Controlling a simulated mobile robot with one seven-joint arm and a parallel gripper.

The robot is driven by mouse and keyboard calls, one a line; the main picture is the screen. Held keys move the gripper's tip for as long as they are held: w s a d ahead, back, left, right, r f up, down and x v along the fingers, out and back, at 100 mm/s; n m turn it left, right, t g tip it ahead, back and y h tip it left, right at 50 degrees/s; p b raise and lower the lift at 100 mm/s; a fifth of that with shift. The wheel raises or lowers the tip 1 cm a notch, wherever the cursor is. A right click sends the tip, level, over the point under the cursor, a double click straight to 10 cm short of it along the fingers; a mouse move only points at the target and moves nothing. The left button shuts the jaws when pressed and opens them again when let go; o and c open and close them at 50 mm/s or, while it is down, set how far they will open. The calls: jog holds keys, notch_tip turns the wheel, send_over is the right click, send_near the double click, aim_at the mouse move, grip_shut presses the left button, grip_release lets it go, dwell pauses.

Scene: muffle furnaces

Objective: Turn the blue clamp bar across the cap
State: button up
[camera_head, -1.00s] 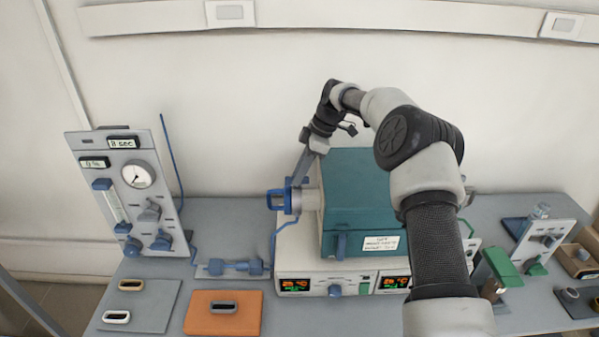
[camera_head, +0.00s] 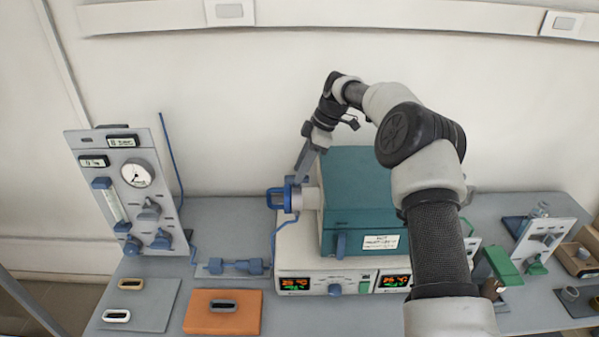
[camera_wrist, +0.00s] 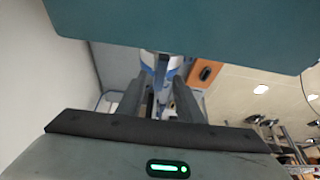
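A teal muffle furnace (camera_head: 358,208) stands on a white control base, with a pale tube and cap (camera_head: 307,198) sticking out of its left side. The blue clamp bar (camera_head: 277,198) is at the cap's outer end, its loop pointing left. My gripper (camera_head: 298,180) reaches down to the clamp from above, its tips beside or at the blue parts. In the wrist view, the two dark fingers (camera_wrist: 163,88) stand a little apart, with blue and white clamp parts (camera_wrist: 158,63) at their tips. Whether they grip the bar is unclear. The furnace's teal body hides part of that view.
A gauge panel (camera_head: 124,190) stands at left. A blue fitting (camera_head: 235,267) lies in front of the cap, near an orange pad (camera_head: 205,312) and a grey pad (camera_head: 160,318). A green-topped holder (camera_head: 502,265) is at right. Bare table lies left of the cap.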

jog(key=v, duration=1)
jog(key=shift+r, duration=0.25)
jog(key=shift+d, duration=0.15)
jog(key=s+d+r+m+t+h, duration=0.15)
jog(key=s+r+m, duration=0.25)
jog(key=s+r, duration=0.4)
jog(key=s+r+m+t+h, duration=0.15)
jog(key=s+r+m, duration=0.35)
jog(key=s, duration=0.6)
jog(key=s+d+f+m+t, duration=0.1)
jog(key=s+d+f+m, duration=0.2)
jog(key=s, duration=0.8)
jog(key=s+d+f+m+t+h, duration=0.1)
jog(key=s+d+f+m, duration=0.2)
jog(key=s+m, duration=0.3)
jog(key=s+d, duration=0.1)
jog(key=s, duration=0.4)
jog(key=shift+s+t, duration=0.3)
jog(key=shift+s, duration=0.1)
